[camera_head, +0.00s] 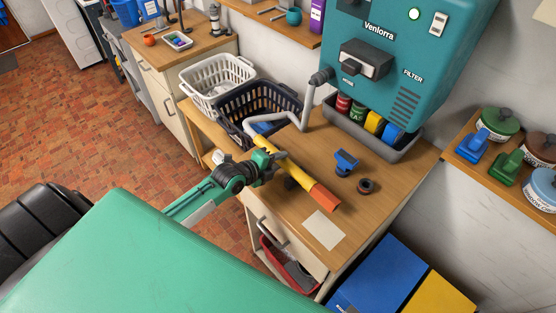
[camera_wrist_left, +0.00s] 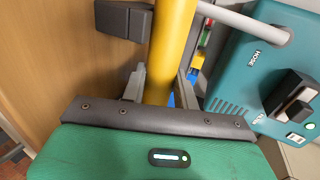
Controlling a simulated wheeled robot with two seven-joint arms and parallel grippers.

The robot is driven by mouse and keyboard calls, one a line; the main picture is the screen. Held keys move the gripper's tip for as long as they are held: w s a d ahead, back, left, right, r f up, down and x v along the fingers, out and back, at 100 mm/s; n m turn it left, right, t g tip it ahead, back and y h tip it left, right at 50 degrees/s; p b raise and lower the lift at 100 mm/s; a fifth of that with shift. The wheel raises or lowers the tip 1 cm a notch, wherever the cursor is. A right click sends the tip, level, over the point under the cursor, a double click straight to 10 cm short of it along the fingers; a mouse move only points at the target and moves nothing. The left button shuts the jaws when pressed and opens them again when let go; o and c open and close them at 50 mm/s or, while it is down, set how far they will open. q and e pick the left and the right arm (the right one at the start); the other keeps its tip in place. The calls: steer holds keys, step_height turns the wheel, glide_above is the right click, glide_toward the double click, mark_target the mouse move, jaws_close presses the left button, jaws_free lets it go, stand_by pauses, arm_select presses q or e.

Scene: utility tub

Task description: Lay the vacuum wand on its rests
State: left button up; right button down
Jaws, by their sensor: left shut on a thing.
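The vacuum wand (camera_head: 297,175) is a yellow tube with an orange end, slanting above the wooden worktop from upper left to lower right. A grey hose runs from near its upper end to the teal vacuum unit (camera_head: 390,60). My left gripper (camera_head: 266,163) is shut around the yellow tube near its middle. In the left wrist view the yellow tube (camera_wrist_left: 172,45) stands between the two grey fingers. A dark block (camera_head: 291,184) shows on the worktop just below the wand; it may be a rest. I cannot tell whether the wand touches it. My right gripper is not in view.
A blue attachment (camera_head: 346,161) and a dark round fitting (camera_head: 366,186) stand right of the wand. A dark basket (camera_head: 238,112) and a white basket (camera_head: 212,71) are behind it. A pale sheet (camera_head: 324,229) lies near the front.

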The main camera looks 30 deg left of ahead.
arm_select(q)
steer(key=o, duration=1)
steer(key=shift+o, duration=0.2)
steer(key=shift+s, duration=0.1)
steer(key=b+v, duration=0.3)
steer(key=v, duration=1)
steer(key=shift+s+b, duration=0.3)
steer(key=shift+b, duration=0.05)
